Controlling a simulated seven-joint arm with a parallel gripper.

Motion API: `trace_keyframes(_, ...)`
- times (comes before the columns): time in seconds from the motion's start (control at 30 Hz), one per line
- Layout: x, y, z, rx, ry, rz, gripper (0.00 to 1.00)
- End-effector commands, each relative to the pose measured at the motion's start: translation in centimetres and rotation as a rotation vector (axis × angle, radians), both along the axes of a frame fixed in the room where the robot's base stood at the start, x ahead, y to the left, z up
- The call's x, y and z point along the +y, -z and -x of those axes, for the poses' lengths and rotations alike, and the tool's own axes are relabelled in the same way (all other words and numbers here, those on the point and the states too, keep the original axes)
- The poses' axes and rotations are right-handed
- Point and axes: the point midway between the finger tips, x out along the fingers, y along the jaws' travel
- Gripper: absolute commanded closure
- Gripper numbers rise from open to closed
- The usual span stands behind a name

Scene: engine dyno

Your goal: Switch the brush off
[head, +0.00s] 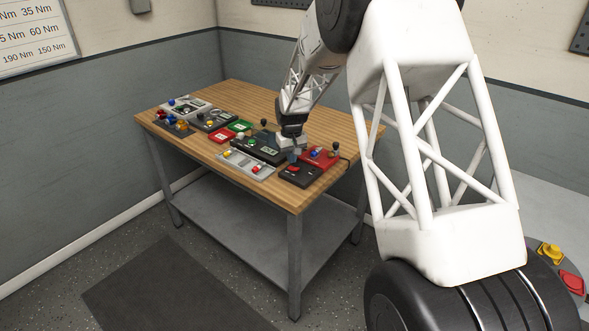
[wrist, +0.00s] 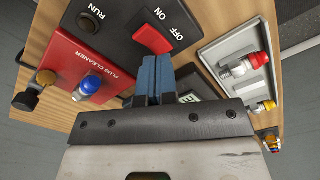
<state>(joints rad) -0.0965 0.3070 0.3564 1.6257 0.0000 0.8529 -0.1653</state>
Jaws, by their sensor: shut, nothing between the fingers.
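A black box (wrist: 115,22) at the top of the wrist view carries a red rocker switch (wrist: 153,38) with ON and OFF labels. It also carries a dark round knob (wrist: 88,21) labelled RUN. In the head view this box (head: 301,176) sits at the near right of the bench. My gripper (wrist: 153,62) is shut and empty, its blue fingertips showing just below the rocker in the wrist view. I cannot tell whether they touch it. A red box (wrist: 88,62) marked PLUG CLEANER lies to the left, with a blue-capped part. No label reading brush is legible.
A silver panel (wrist: 222,50) with red and yellow fittings lies right of the rocker in the wrist view. Several other control boxes, including a green one (head: 238,126), fill the wooden bench (head: 292,198). Its front edge is bare.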

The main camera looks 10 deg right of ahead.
Motion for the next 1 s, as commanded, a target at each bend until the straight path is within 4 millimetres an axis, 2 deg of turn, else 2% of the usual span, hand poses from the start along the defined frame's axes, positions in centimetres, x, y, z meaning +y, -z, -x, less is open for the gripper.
trace_keyframes(0.7,0.0,-4.0,0.0,-0.001,0.0,0.0,1.0)
trace_keyframes(1.0,0.0,-4.6,0.0,0.0,0.0,0.0,1.0)
